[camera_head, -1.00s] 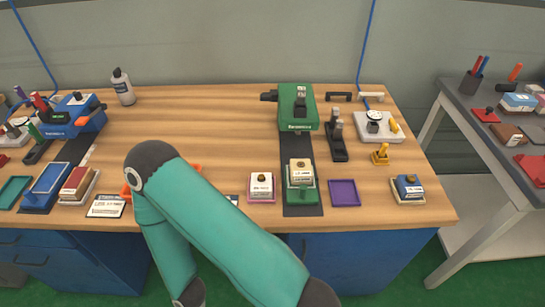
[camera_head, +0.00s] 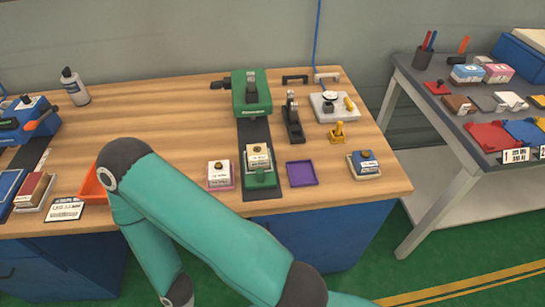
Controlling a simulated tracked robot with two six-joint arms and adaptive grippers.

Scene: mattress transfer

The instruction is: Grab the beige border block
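Several small blocks with knobs stand along the front of the wooden workbench. A cream block with a brown knob (camera_head: 258,155) sits on a green slide below the green press (camera_head: 251,98). A pale block in a pink-edged tray (camera_head: 220,172) stands to its left. A blue block (camera_head: 365,161) stands on a beige base (camera_head: 365,175) near the bench's right front corner. I cannot tell for certain which one is the beige border block. A teal arm of mine crosses the lower left and middle. Neither gripper shows, and that arm hides part of the bench front.
An empty purple tray (camera_head: 302,173) lies right of the slide. A black lever clamp (camera_head: 293,118), a gauge plate (camera_head: 335,106) and a yellow stamp (camera_head: 338,133) stand behind. A grey table (camera_head: 430,112) with more blocks stands right, across a floor gap.

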